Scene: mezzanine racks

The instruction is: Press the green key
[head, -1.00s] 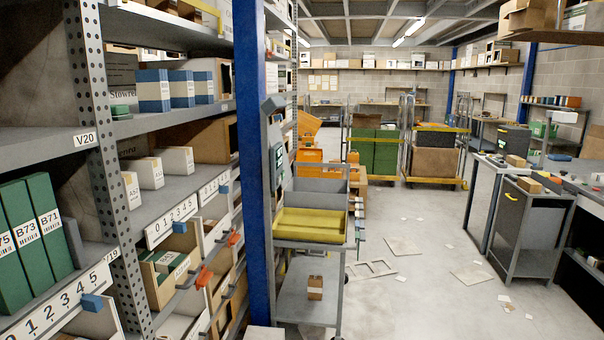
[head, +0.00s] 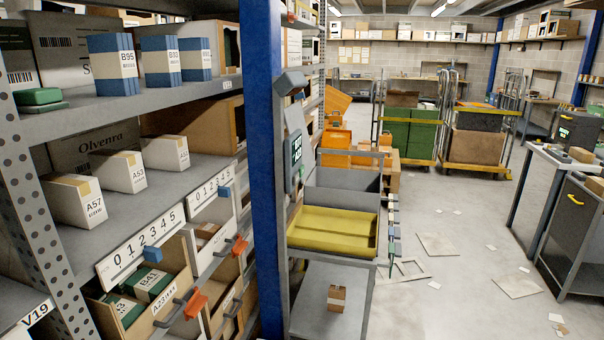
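No single green key can be made out clearly. A terminal with a lit screen (head: 296,150) is mounted beside the blue post, under a grey hood; it is seen at a steep angle and any keys on it are too small to tell. A row of small coloured pieces (head: 394,232) runs along the right edge of the trolley, too small to tell what they are. A flat green block (head: 39,97) lies on the upper shelf at the left. Neither of my grippers is in view.
The blue post (head: 262,150) and the shelf rack (head: 140,112) with boxes and open drawers stand close on the left. A trolley with a yellow tray (head: 335,246) stands beyond the post. The floor (head: 440,290) is open to the right, with scattered sheets. A grey cabinet (head: 572,232) stands at right.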

